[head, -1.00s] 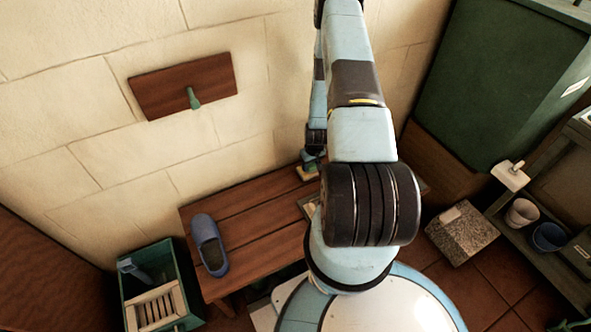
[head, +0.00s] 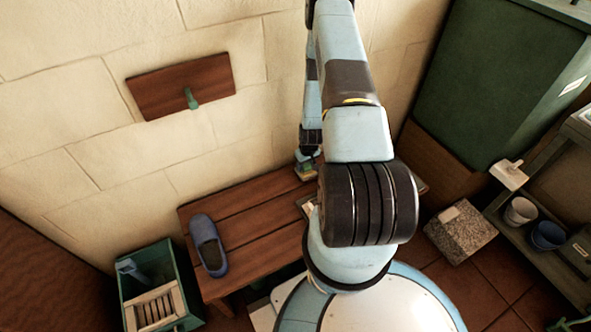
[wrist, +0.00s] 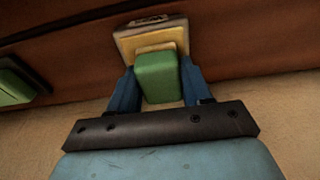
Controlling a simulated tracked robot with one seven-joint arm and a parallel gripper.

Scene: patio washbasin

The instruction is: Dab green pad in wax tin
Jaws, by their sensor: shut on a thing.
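My gripper (wrist: 155,92) is shut on the green pad (wrist: 157,78), with a blue finger on each side of it. The pad has a pale tan layer at its far end. A tan square piece (wrist: 125,42) with a dark patch at its far edge lies just beyond the pad; it may be the wax tin. I cannot tell whether the pad touches it. In the head view my gripper (head: 306,163) is low over the back of the wooden bench (head: 235,215), small and partly hidden by my arm.
A green thing in a dark holder (wrist: 15,85) is at the left of the wrist view. A blue slipper (head: 204,232) lies on the bench's left part. A green crate (head: 125,285) stands left of the bench. A wall board with a peg (head: 160,90) is above. A stone block (head: 462,235) is right.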

